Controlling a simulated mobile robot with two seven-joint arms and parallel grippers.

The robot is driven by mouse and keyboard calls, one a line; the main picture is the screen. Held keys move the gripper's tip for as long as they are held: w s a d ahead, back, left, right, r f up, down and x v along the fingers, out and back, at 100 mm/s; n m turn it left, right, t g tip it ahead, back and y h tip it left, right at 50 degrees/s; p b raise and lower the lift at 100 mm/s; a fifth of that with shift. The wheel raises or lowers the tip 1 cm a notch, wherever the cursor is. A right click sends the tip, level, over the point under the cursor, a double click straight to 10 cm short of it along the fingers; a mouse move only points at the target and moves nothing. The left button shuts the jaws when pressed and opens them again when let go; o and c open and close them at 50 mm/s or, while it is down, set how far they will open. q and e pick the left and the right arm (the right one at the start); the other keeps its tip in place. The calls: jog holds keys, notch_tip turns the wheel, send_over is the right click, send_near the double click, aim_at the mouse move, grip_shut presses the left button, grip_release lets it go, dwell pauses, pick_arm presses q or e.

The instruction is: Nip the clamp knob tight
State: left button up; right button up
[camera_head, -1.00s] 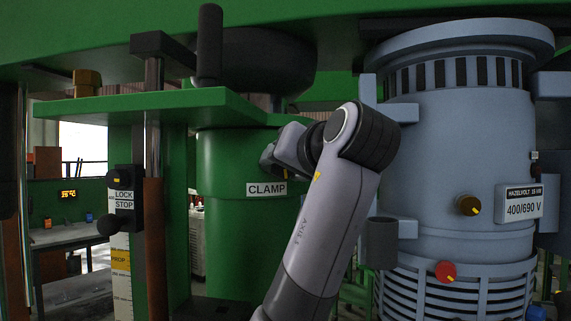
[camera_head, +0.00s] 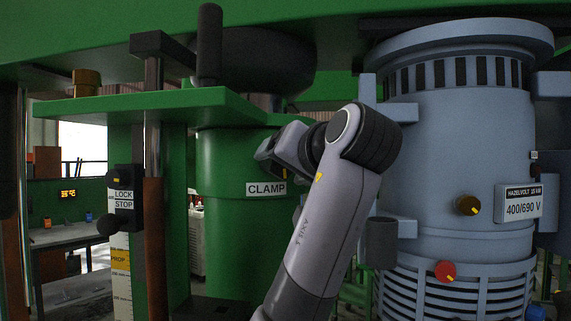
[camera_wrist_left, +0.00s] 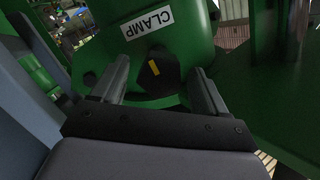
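The clamp knob (camera_wrist_left: 160,74) is black with a yellow mark and sits on the green housing below the upside-down CLAMP label (camera_wrist_left: 147,22) in the left wrist view. My left gripper (camera_wrist_left: 160,66) is open, with one finger on each side of the knob in that picture. Gaps show between fingers and knob; I cannot tell how deep the knob lies between them. In the head view the CLAMP label (camera_head: 266,189) shows on the green column, and my left gripper (camera_head: 267,151) is beside and above it. The knob is hidden there. My right gripper is not in view.
A blue-grey motor (camera_head: 465,150) with a brown knob (camera_head: 467,205) and a red knob (camera_head: 445,271) stands right of my arm. A green plate (camera_head: 150,106) and a LOCK STOP block (camera_head: 124,200) are at the left.

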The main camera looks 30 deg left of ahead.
pick_arm(q)
jog(key=b+v, duration=0.1)
jog(key=v, duration=0.6)
jog(key=shift+b, duration=0.4)
